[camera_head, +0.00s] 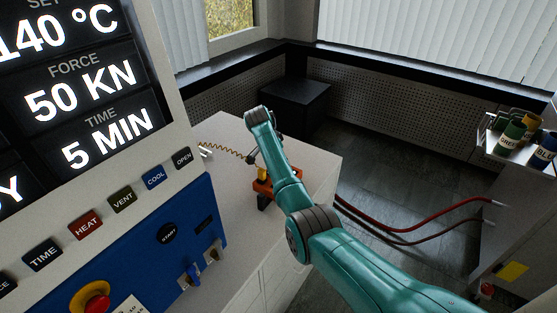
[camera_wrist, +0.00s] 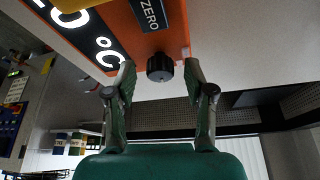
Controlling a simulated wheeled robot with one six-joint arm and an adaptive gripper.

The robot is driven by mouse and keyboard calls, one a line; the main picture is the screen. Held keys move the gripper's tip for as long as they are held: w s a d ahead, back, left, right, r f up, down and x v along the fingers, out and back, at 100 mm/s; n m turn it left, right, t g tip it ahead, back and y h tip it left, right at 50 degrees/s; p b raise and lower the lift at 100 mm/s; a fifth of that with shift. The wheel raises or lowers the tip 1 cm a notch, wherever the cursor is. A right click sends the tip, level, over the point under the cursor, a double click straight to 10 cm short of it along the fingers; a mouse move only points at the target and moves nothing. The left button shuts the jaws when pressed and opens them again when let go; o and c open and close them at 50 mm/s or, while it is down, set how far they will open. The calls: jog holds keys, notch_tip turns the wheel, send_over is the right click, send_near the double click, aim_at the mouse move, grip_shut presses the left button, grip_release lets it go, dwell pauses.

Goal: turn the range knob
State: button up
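In the wrist view, a round black knob (camera_wrist: 160,67) sticks out of an orange panel beside a dark label reading ZERO (camera_wrist: 153,14). No range marking on the knob is readable. My gripper (camera_wrist: 160,78) is open, with one green finger on each side of the knob. Gaps show between the fingers and the knob, and nothing is held. In the head view, an orange device (camera_head: 276,186) stands on the white bench, partly hidden by my arm. The knob cannot be made out there, and my gripper is mostly hidden beside the device.
The press panel (camera_head: 88,75), with its lit display and buttons, stands close on the left. A coiled cable (camera_head: 222,149) runs over the white bench (camera_head: 220,133) to the device. Red and dark hoses (camera_head: 420,222) cross right of my arm. Bottles stand on a shelf (camera_head: 497,150).

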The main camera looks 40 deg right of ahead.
jog(key=shift+r, duration=0.1)
jog(key=v, duration=1.1)
jog(key=shift+r, duration=0.4)
jog(key=shift+s+a, duration=0.1)
